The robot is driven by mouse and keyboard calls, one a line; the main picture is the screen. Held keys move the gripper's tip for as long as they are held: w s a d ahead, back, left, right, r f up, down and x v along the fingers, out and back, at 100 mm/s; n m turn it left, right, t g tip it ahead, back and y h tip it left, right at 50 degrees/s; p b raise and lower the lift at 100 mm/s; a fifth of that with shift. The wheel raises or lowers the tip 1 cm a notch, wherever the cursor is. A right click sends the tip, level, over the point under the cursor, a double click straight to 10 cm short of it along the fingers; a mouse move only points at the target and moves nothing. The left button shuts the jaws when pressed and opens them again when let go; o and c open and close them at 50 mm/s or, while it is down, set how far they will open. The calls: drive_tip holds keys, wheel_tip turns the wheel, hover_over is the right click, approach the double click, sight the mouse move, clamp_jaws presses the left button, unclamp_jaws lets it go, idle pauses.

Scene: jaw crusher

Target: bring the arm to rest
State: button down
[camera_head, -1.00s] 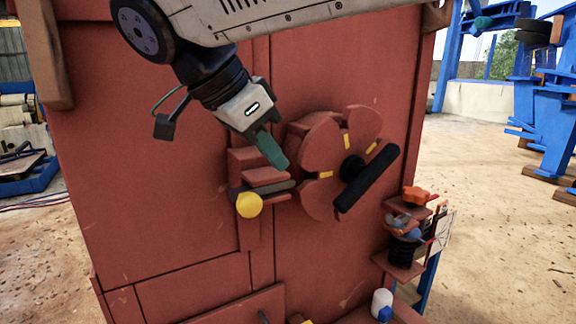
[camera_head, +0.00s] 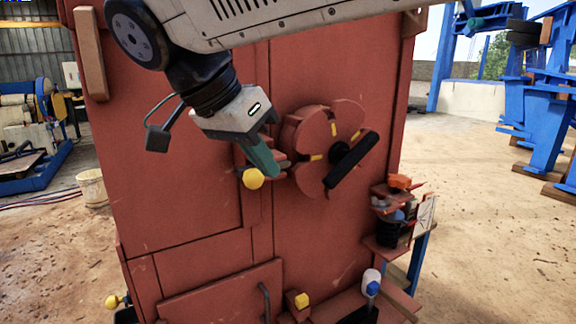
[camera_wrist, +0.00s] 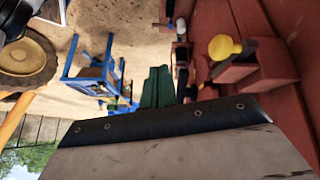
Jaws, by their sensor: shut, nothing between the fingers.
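My gripper (camera_head: 265,163) hangs from my arm in front of the red machine panel (camera_head: 190,200). Its green fingers are together and hold nothing. In the head view the fingertips overlap the red bracket with the yellow knob (camera_head: 253,179); I cannot tell if they touch it. The red wheel (camera_head: 308,150) with its black bar handle (camera_head: 353,160) is just right of the fingers. In the wrist view the closed green fingers (camera_wrist: 158,88) point away from the camera, with the yellow knob (camera_wrist: 222,47) to their right.
A small shelf (camera_head: 385,248) with tools stands at the panel's lower right. Blue steel frames (camera_head: 550,110) stand at the far right. A bucket (camera_head: 92,187) and blue machinery (camera_head: 40,165) are at the left. Sandy ground on the right is mostly open.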

drive_tip(key=s+d+f+n+y, duration=0.1)
drive_tip(key=s+d+f+n, duration=0.2)
drive_tip(key=d, duration=0.7)
drive_tip(key=s+d+f+n+g+y, duration=0.1)
drive_tip(key=s+d+f+n+y, duration=0.1)
drive_tip(key=s+d+f, duration=0.5)
drive_tip(key=s+d+f+n+g+y, duration=0.1)
drive_tip(key=s+d+f, duration=0.4)
drive_tip(key=d, duration=0.8)
wheel_tip(320, 180, down, 2)
drive_tip(key=n+y, duration=0.1)
drive_tip(key=n, duration=0.1)
drive_tip(key=shift+n, duration=0.4)
